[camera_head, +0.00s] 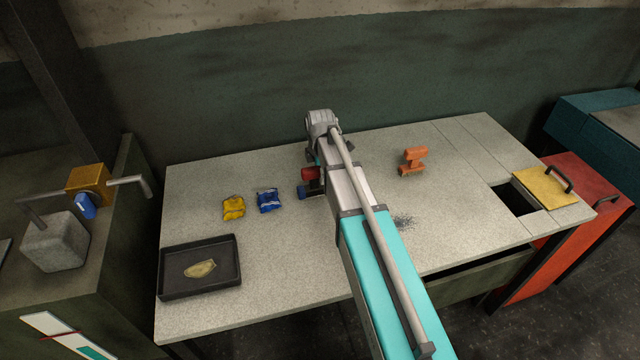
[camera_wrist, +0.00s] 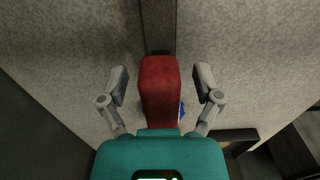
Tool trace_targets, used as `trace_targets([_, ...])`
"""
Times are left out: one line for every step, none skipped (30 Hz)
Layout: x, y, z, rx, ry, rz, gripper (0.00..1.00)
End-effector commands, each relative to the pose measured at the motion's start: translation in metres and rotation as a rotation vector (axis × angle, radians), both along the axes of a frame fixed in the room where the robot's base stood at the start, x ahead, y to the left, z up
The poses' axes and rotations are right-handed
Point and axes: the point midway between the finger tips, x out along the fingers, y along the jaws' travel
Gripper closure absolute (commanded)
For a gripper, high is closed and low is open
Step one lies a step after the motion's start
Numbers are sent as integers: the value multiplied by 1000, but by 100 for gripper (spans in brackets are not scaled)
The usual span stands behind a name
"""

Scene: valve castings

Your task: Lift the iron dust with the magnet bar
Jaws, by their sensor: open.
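A red block (camera_wrist: 159,92) stands between the two fingers of my gripper (camera_wrist: 160,84) in the wrist view. The fingers are apart, with a gap on each side of it. A dark strip (camera_wrist: 160,24) runs from its far end; I cannot tell whether the two are one magnet bar. In the head view the red block (camera_head: 312,174) shows beside my arm, with a dark blue part just below it. My fingertips are hard to make out there. The iron dust (camera_head: 404,222) is a dark speckled patch on the table, right of my arm.
Yellow (camera_head: 234,207) and blue (camera_head: 268,200) folded pieces lie left of my arm. A black tray (camera_head: 162,272) with a tan piece is at the front left. An orange casting (camera_head: 413,160) stands behind the dust. A square opening (camera_head: 517,198) and yellow lid (camera_head: 546,187) are at right.

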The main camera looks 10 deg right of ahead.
Motion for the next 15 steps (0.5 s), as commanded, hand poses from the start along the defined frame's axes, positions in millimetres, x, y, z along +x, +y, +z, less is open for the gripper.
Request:
trace_targets([0, 0, 0, 0, 0, 0, 19])
trace_targets([0, 0, 0, 0, 0, 0, 25])
trace_targets([0, 0, 0, 0, 0, 0, 32])
trace_targets([0, 0, 0, 0, 0, 0, 38])
trace_targets([0, 0, 0, 0, 0, 0, 43])
trace_targets([0, 0, 0, 0, 0, 0, 51])
trace_targets([0, 0, 0, 0, 0, 0, 56])
trace_targets([0, 0, 0, 0, 0, 0, 62])
trace_targets([0, 0, 0, 0, 0, 0, 69])
trace_targets([0, 0, 0, 0, 0, 0, 75])
trace_targets([0, 0, 0, 0, 0, 0, 80])
trace_targets([0, 0, 0, 0, 0, 0, 88])
trace_targets([0, 0, 0, 0, 0, 0, 93])
trace_targets([0, 0, 0, 0, 0, 0, 99])
trace_targets([0, 0, 0, 0, 0, 0, 100])
